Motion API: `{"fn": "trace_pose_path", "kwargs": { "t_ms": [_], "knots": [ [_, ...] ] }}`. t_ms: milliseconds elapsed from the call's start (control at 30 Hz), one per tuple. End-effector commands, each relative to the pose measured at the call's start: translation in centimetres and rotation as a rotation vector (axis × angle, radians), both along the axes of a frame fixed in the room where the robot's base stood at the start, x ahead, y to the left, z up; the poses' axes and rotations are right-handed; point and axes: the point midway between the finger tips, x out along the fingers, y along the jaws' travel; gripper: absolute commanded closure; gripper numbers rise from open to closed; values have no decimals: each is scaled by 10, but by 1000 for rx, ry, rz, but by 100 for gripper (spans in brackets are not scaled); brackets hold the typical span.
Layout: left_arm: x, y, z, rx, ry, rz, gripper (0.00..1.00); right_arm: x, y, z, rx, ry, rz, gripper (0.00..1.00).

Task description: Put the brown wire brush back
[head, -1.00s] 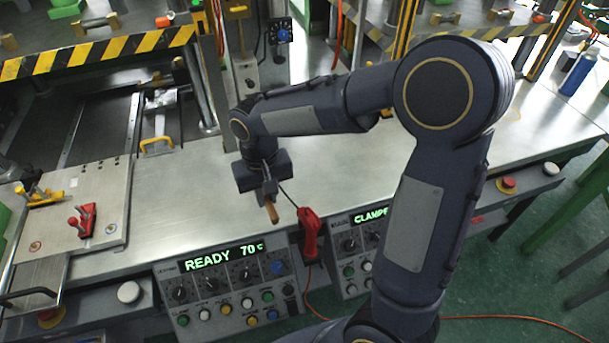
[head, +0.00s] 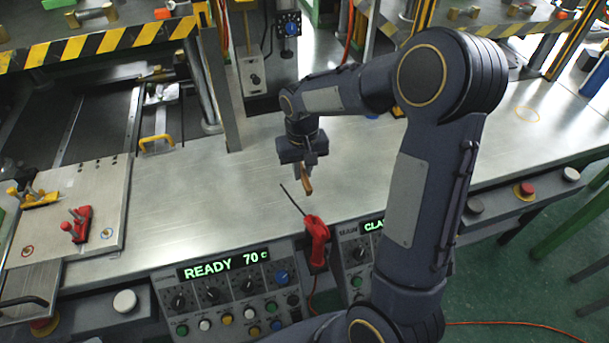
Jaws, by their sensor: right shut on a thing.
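The brown wire brush (head: 306,187) is in my right gripper (head: 306,172), which is shut on it. Its brown handle hangs down below the fingers, a little above the steel bench top. Part of the brush is hidden by the fingers. My right arm comes in from the right and reaches over the bench. My left gripper is not in view.
A red tool with a thin dark nozzle (head: 316,240) stands at the bench's front edge, just below the brush. Control panels (head: 225,290) line the front. A plate with red and yellow clamps (head: 75,200) lies at left. The bench top (head: 190,210) between is clear.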

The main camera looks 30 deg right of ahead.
Motion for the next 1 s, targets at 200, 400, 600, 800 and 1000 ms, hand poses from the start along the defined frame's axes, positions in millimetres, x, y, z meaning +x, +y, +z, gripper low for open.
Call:
{"fn": "trace_pose_path", "kwargs": {
  "t_ms": [200, 400, 600, 800, 1000],
  "knots": [
    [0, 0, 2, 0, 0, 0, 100, 6, -10, -19, 0, 4, -1, 100],
    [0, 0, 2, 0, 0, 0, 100, 6, -9, -43, -1, 2, 0, 100],
    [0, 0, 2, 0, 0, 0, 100, 6, -9, -44, 0, -1, 0, 100],
    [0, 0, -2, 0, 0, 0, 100, 6, -9, -49, 0, 0, 0, 100],
    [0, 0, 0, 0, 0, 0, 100, 6, -9, -47, 0, 0, 0, 63]
  ]
}}
